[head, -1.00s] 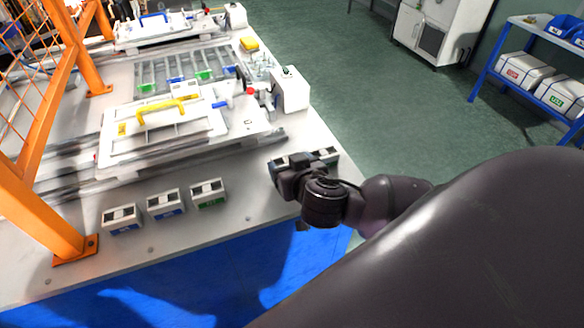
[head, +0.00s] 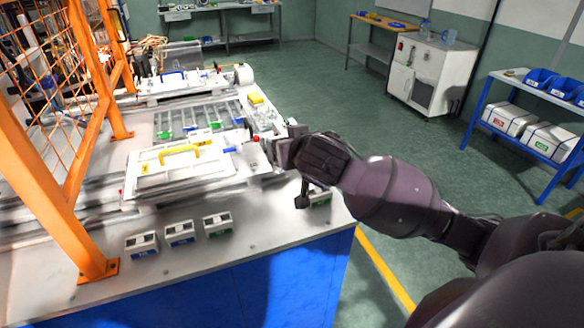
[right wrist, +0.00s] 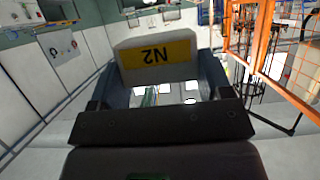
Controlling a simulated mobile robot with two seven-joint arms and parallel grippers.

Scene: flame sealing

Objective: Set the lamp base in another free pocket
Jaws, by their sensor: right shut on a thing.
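My right gripper (head: 285,152) is above the right part of the workbench, near its far-right fittings. In the right wrist view it is shut on a pale block with a yellow N2 label (right wrist: 158,54), which shows upside down between the fingers. I cannot tell from these frames whether this block is the lamp base. No free pocket can be made out clearly. My left gripper is out of view.
An orange fence (head: 45,205) bounds the left.

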